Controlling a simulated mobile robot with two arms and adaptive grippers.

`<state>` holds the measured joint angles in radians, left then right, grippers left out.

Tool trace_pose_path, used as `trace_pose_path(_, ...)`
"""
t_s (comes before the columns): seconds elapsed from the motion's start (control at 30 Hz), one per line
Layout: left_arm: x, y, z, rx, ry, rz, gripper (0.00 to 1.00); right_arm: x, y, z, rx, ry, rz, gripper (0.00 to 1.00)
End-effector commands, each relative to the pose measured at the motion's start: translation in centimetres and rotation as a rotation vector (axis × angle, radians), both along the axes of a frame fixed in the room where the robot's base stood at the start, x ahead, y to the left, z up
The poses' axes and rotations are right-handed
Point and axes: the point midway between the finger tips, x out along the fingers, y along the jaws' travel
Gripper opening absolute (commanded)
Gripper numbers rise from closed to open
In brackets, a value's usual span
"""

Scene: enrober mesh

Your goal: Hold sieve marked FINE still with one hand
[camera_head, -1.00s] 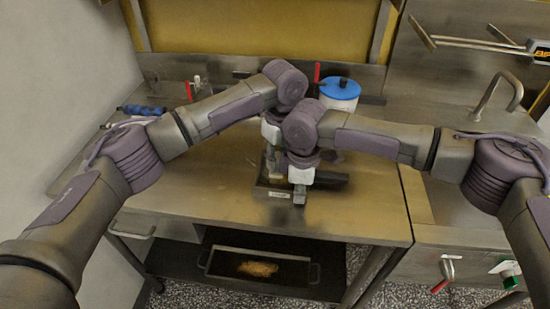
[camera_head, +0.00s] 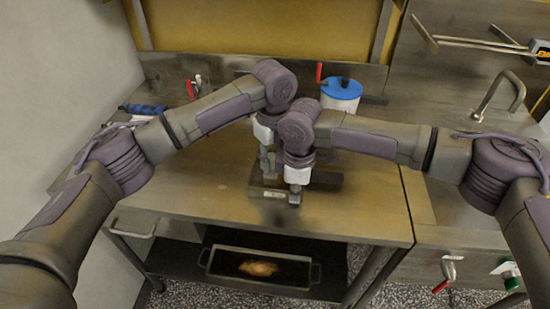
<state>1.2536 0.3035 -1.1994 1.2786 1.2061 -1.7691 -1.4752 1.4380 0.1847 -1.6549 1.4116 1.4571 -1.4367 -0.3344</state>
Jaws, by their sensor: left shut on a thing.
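A dark, low sieve frame (camera_head: 258,191) lies on the steel worktop below my two arms, a small pale label on its front side. The label is too small to read, so I cannot confirm FINE. My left gripper (camera_head: 266,172) points down at the sieve's back left and is shut on it, though the contact is partly hidden. My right gripper (camera_head: 295,196) points down at the front, by the label's right side. Its fingers are too small to tell open from shut. The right arm hides much of the sieve's middle.
A white pot with a blue lid (camera_head: 341,88) and a red handle stand behind the arms. A blue-handled tool (camera_head: 143,109) lies at the back left. A tray (camera_head: 225,263) with brownish material sits on the lower shelf. The worktop's front right (camera_head: 370,205) is clear.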

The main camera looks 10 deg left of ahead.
Motion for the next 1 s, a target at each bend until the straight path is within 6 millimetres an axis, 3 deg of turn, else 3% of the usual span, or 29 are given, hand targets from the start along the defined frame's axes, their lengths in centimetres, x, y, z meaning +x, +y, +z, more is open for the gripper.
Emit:
trace_pose_path(0.8,0.0,-3.9,0.2,-0.007,-0.004,-0.001,0.00,-0.2,0.3,0.0,0.003,0.002,0.009,0.00)
trace_pose_path(1.0,0.0,-4.0,0.2,-0.006,-0.004,0.002,0.00,-0.3,0.3,0.0,0.005,0.002,0.013,0.00)
